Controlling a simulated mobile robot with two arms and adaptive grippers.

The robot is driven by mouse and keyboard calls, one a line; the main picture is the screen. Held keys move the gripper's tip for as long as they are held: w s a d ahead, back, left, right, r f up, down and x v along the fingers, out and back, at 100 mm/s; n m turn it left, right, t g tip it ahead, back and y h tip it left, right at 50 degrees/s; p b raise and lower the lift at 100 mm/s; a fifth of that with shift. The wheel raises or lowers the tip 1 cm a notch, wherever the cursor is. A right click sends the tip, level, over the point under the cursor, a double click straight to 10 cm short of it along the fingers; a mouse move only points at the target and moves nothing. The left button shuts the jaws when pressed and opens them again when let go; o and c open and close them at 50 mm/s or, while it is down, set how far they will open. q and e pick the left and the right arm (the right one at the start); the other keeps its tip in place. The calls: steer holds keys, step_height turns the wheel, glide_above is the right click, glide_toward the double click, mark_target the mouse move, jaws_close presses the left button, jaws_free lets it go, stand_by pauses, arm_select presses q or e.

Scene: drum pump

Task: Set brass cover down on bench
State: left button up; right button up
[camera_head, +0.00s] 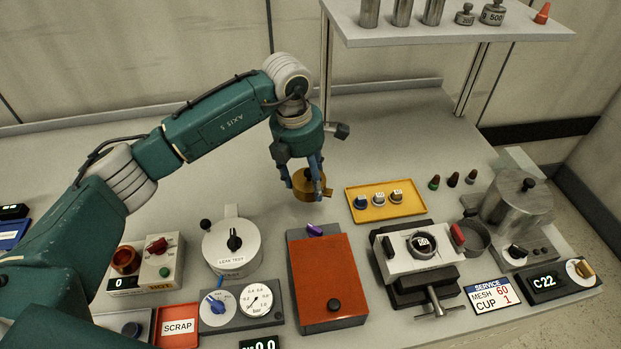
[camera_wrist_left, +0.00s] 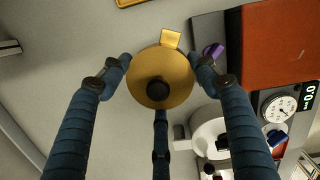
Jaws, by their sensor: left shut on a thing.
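The brass cover (camera_head: 307,188) is a round gold disc with a small tab and a dark knob. My left gripper (camera_head: 306,172) is shut on it, over the bench (camera_head: 260,150) behind the orange-topped box. In the left wrist view the cover (camera_wrist_left: 168,82) sits between the blue fingers of the gripper (camera_wrist_left: 160,80), with its black knob facing the camera and its tab at the top. Whether the cover touches the bench cannot be told. My right gripper does not show.
The orange-topped box (camera_head: 328,270) lies just in front of the cover. A yellow tray (camera_head: 362,211) with small labelled parts is to its right. The leak-test unit (camera_head: 232,250) stands front left. A shelf (camera_head: 450,32) with metal weights is at the back. The bench left of the cover is clear.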

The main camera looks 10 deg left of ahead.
arm_select(q)
steer(key=shift+w+f+n+y+b, duration=0.1)
steer(key=shift+w+f+n+b, duration=0.2)
steer(key=shift+f+n, duration=0.6)
steer(key=shift+w+f+n+y+b, duration=0.1)
steer(key=shift+w+f+n+b, duration=0.25)
steer(key=shift+f+n, duration=0.55)
steer(key=shift+w+f+n+y+b, duration=0.15)
steer(key=shift+w+f+n, duration=0.3)
steer(key=shift+f+n, duration=0.45)
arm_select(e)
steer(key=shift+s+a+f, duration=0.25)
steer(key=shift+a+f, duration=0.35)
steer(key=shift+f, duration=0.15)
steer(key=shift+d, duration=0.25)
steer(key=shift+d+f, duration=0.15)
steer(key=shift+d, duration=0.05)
arm_select(q)
steer(key=shift+f, duration=0.1)
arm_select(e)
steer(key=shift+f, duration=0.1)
arm_select(q)
steer(key=shift+f+b, duration=0.6)
steer(key=shift+b, duration=0.15)
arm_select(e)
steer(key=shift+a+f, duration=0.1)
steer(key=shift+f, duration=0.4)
